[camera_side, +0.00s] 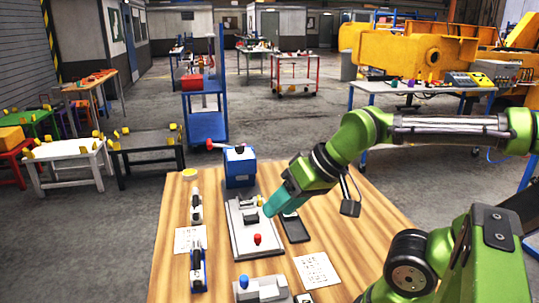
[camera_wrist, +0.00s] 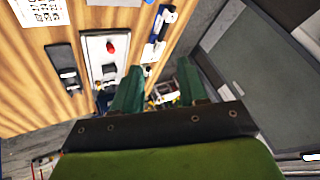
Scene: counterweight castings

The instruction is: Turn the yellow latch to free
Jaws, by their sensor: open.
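A light grey plate (camera_side: 240,238) lies on the wooden table and bears a red knob (camera_side: 257,239), a dark block and a small yellow part (camera_side: 260,198) near its far end. The yellow part looks like the latch, but its turn position is too small to tell. My gripper (camera_side: 268,213) has teal fingers, pointing down over the plate's right edge beside the yellow part; I cannot tell if they touch. In the wrist view the fingers of my gripper (camera_wrist: 159,70) are spread apart with nothing visibly held. The plate (camera_wrist: 93,45) and red knob (camera_wrist: 111,47) show beyond them.
A blue box (camera_side: 240,172) with a red-tipped handle stands behind the plate. A black tray (camera_side: 296,229) lies right of it. Blue-and-white devices (camera_side: 198,268) stand left, and a grey fixture (camera_side: 268,290) with a blue knob in front. Printed sheets (camera_side: 316,270) lie flat.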

